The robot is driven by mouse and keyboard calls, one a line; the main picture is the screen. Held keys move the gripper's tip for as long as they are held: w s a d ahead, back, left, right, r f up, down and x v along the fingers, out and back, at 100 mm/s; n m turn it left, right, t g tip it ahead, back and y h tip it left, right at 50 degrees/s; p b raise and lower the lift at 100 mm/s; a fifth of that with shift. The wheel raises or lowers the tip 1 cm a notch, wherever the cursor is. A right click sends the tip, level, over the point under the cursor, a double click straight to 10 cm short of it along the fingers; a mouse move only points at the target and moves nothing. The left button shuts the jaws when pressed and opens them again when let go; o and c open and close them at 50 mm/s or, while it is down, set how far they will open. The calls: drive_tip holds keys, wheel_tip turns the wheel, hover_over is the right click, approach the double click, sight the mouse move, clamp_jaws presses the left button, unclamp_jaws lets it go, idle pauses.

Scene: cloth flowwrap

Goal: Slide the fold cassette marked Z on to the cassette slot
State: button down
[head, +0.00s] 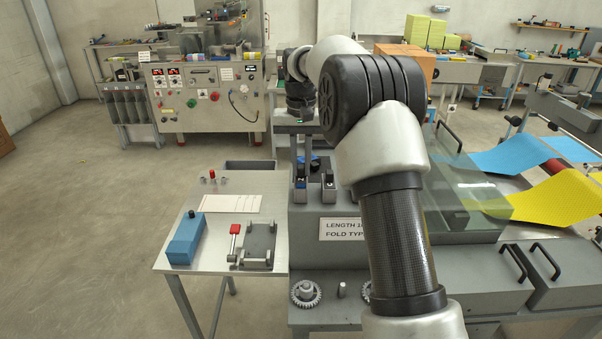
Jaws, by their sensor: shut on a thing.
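My arm reaches from the bottom right up and back to the left. My gripper (301,108) points down at its far end, above and behind the grey crossbar of the machine. Its fingertips are largely hidden there. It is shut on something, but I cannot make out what. Two small dark upright cassette-like pieces (300,182) (328,181) with pale marks stand on the grey machine's top, below the crossbar. Their letters are too small to read. A blue and black part (315,163) sits behind them. I cannot pick out the cassette marked Z or the cassette slot for certain.
A steel side table (215,250) holds a blue box (186,238), a white sheet (232,203), a red-handled lever (235,232) and a grey fixture (258,243). A clear guard (460,190) and blue and yellow cloths (555,198) lie right of my arm. Open floor lies left.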

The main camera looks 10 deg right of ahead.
drive_tip(key=shift+r, duration=2.2)
drive_tip(key=c, duration=2.5)
unclamp_jaws()
clamp_jaws()
drive_tip(key=shift+d+r, duration=0.3)
drive_tip(key=shift+r, duration=0.1)
drive_tip(key=s+d+r, duration=0.1)
drive_tip(key=d+r, duration=0.6)
drive_tip(key=r, duration=0.3)
drive_tip(key=s+d+f+b, duration=0.2)
drive_tip(key=d+f+b, duration=0.3)
drive_tip(key=f, duration=0.6)
drive_tip(key=d, duration=0.2)
drive_tip(key=shift+d, duration=0.3)
drive_tip(key=shift+f+b, duration=1.65)
drive_tip(key=shift+f, duration=1.3)
